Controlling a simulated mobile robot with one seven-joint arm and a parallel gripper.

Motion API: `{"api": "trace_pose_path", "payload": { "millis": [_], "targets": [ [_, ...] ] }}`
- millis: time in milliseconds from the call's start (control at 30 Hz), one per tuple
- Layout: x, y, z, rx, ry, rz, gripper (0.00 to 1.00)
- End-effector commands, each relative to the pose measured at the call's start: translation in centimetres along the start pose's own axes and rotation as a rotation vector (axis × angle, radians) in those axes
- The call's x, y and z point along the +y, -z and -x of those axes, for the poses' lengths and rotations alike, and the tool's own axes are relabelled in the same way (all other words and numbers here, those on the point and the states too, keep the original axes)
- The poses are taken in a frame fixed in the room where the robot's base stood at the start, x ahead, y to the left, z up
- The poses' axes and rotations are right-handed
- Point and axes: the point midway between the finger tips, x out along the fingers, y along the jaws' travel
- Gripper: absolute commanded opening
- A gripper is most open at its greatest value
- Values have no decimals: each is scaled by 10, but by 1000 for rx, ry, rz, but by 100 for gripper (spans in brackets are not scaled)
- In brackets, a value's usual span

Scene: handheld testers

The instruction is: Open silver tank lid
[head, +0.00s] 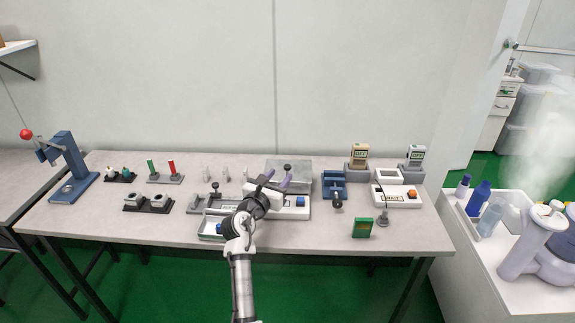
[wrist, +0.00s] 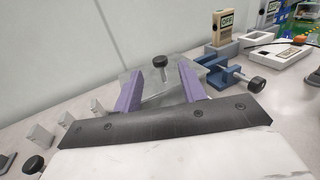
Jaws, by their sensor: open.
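The silver-grey lid (head: 303,172) is a flat plate with a black knob (head: 287,168), at the back of a pale box (head: 290,212) right of the table's middle. In the wrist view the knob (wrist: 160,62) stands up from the plate, just beyond the fingers. My gripper (head: 277,180) is above the box with its two purple fingers apart and nothing between them. The fingers (wrist: 160,86) point toward the knob and appear clear of it. The arm hides part of the box, and I cannot tell whether the lid is shut.
A blue vise-like device (head: 333,184) stands close to the right of the lid. A white tester (head: 397,196) and beige meter (head: 358,153) are farther right. Small clear pieces (head: 206,173) stand to the left. A blue press (head: 70,165) is at the far left.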

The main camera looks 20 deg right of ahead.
Motion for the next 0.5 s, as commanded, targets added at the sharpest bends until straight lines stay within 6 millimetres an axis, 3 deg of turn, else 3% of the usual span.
{"api": "trace_pose_path", "payload": {
  "millis": [200, 500],
  "targets": [
    [0, -2, -43, 1, 1, -2, 41],
    [0, 0, -67, 0, -1, -3, 41]
  ]
}}
